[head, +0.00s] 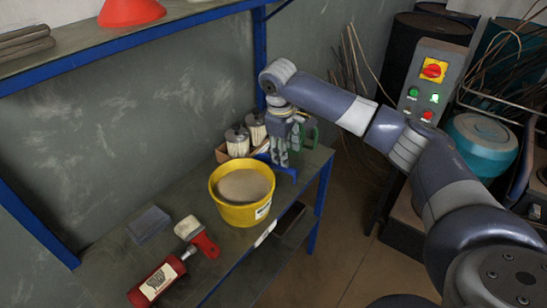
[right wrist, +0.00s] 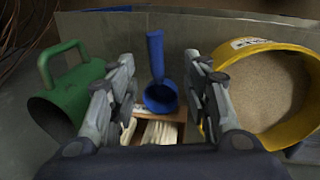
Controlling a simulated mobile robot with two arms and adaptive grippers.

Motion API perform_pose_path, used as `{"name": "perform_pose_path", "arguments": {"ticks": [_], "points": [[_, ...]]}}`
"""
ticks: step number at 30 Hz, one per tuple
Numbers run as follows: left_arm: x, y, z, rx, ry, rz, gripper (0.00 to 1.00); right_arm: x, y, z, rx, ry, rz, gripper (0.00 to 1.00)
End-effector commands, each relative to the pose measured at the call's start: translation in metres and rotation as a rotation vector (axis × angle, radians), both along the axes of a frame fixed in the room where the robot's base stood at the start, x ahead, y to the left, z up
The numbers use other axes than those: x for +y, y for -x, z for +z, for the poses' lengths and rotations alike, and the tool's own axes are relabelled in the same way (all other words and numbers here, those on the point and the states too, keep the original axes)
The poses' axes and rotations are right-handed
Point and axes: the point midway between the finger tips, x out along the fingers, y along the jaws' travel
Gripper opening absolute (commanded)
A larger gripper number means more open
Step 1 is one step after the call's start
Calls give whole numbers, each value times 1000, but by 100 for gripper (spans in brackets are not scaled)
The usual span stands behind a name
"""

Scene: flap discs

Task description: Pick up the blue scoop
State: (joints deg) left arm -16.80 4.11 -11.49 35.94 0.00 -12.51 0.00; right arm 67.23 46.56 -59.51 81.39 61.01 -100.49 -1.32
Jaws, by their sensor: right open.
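The blue scoop (head: 289,171) is on the workbench, right behind the yellow bucket, and is partly hidden by my right gripper (head: 281,158) in the head view. In the right wrist view the scoop (right wrist: 161,97) shows its round bowl nearer me and its straight handle pointing away. My right gripper (right wrist: 158,62) is open, with one finger on each side of the scoop. Clear gaps show between the fingers and the scoop, and it holds nothing. My left gripper is in neither view.
A yellow bucket of sand (head: 235,213) stands close on one side of the scoop, and a green handled container (right wrist: 72,98) on the other. A wooden box with jars (head: 222,153) is beside them.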

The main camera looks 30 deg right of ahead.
Motion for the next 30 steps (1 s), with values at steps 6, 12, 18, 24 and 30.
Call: {"name": "perform_pose_path", "arguments": {"ticks": [6,12,18,24,30], "points": [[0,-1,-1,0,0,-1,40,-3,-1,-20,5,0,0,45],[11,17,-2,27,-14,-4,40,-8,-4,-48,3,1,0,45],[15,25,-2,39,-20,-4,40,-12,-5,-63,3,1,0,45],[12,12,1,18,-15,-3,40,-19,-8,-92,3,1,-1,45],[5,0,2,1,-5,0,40,-21,-9,-106,0,1,1,45]]}}
